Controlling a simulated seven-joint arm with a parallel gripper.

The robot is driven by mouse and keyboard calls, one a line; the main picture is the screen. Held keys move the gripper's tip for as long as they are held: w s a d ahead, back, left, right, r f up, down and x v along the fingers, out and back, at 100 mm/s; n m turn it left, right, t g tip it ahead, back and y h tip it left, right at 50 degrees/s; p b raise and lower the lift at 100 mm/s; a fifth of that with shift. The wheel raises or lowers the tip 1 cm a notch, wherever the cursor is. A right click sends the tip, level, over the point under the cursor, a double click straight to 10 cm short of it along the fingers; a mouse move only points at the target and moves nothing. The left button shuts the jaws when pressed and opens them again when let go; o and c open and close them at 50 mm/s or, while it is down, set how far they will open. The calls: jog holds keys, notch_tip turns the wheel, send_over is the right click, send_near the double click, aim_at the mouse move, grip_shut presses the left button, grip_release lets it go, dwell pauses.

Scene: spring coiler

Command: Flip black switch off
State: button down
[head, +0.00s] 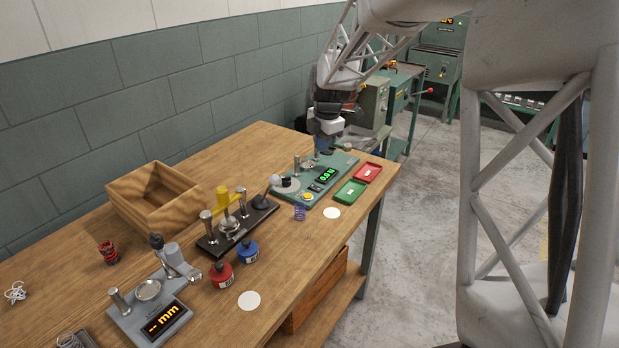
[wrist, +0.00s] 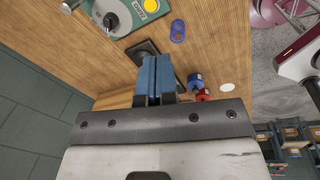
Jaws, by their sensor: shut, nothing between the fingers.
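The green force tester (head: 340,170) stands on the bench at the right in the head view, its display (head: 326,176) lit with green digits. A small dark switch-like part (head: 316,187) sits on its front face between the display and a yellow button; it is too small to tell its position. My gripper (head: 326,152) is over the tester's far end, pointing down, with blue fingers. In the wrist view the fingers (wrist: 155,80) are together with nothing between them.
Red (head: 368,172) and green (head: 350,193) trays lie in front of the tester. A purple spring (head: 299,213), a black-based fixture (head: 238,228), red (head: 221,275) and blue (head: 247,250) pots and a wooden box (head: 153,197) stand left.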

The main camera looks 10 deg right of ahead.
aim_at(313, 187)
jog(key=w+f+n, duration=0.4)
jog(key=w, duration=0.3)
jog(key=shift+d+f, duration=0.15)
jog(key=shift+f, duration=0.2)
jog(key=shift+w, duration=0.1)
jog(key=f, duration=0.9)
jog(key=w+a+f, duration=0.1)
jog(key=f, duration=0.4)
jog(key=shift+w+a, duration=0.1)
jog(key=shift+a+f+g, duration=0.1)
jog(key=shift+f+g, duration=0.1)
jog(key=shift+g, duration=0.1)
dwell(0.4)
